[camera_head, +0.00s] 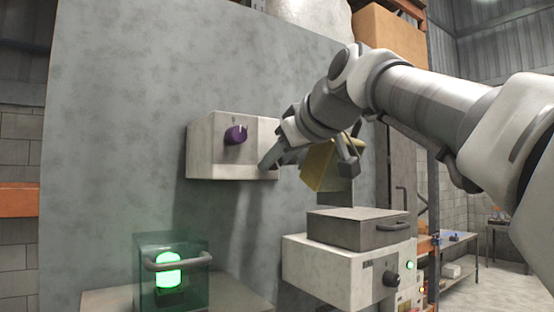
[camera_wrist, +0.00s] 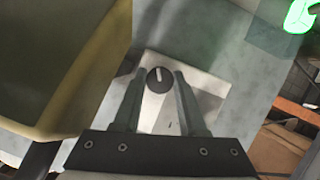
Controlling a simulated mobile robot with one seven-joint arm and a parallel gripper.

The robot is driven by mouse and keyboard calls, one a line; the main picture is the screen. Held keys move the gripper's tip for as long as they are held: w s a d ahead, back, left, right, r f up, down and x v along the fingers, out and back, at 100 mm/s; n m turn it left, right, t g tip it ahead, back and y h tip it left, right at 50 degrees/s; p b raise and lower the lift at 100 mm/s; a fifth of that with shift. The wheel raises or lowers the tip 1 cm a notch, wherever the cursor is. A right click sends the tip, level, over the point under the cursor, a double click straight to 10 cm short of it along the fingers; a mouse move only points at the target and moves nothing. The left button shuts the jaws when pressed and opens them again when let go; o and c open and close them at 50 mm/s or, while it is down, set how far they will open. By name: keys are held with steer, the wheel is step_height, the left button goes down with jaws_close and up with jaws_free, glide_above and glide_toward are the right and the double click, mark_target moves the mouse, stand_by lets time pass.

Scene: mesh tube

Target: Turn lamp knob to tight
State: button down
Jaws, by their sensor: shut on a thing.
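A pale box (camera_head: 208,147) on the grey wall panel carries a purple knob (camera_head: 236,134) with a light mark. My gripper (camera_head: 266,164) reaches the lower right of this box, apart from the purple knob in the head view. In the wrist view, a dark round knob (camera_wrist: 160,80) with a white pointer line sits between the two fingers (camera_wrist: 160,72), which are shut on it. This dark knob is hidden in the head view by my gripper. A lamp (camera_head: 168,271) glows green inside a clear case with a handle; it also shows in the wrist view (camera_wrist: 300,15).
A yellowish box (camera_head: 322,168) is close to my gripper's right and fills the left of the wrist view (camera_wrist: 95,75). Below stands another pale box (camera_head: 325,275) with a black knob (camera_head: 391,279) and a handled grey lid (camera_head: 345,228). The wall panel's left is clear.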

steer(key=shift+f, duration=0.1)
stand_by(0.3)
steer(key=c, duration=0.8)
jaws_free()
steer(key=shift+o, duration=0.2)
steer(key=b+v, duration=0.1)
steer(key=v, duration=1.6)
steer(key=shift+s+d, duration=0.15)
steer(key=shift+d, duration=0.05)
